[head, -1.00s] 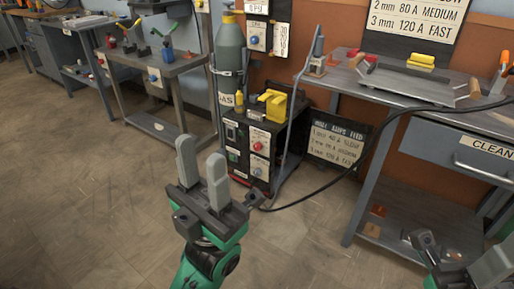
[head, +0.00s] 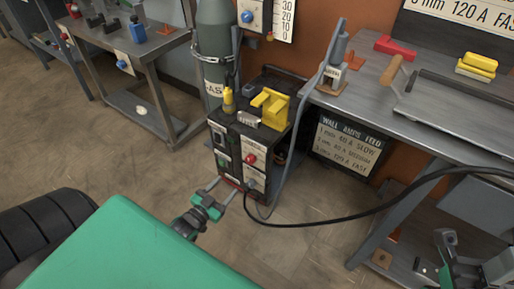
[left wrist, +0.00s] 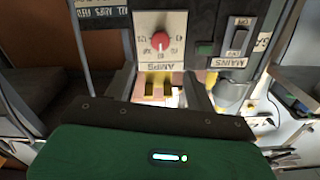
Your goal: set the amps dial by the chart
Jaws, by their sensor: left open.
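The welder box (head: 225,137) stands on the floor, with the red amps dial (head: 250,159) on its front. In the left wrist view, the picture is upside down and the red dial (left wrist: 160,41) sits on a white plate above an AMPS label (left wrist: 160,67). Its small numbers and setting are hard to read. My left gripper (head: 225,187) is open and empty, low in front of the box, apart from the dial. The chart (head: 345,145) leans beside the box, listing mm, amps and feed. A larger wall chart (head: 460,15) is cut off. My right gripper (head: 472,260) appears open at lower right.
A black cable (head: 350,215) runs from the box to the right. A gas cylinder (head: 215,45) stands behind the box. A steel bench (head: 375,105) with a yellow block is at right. A MAINS switch (left wrist: 238,35) neighbours the dial.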

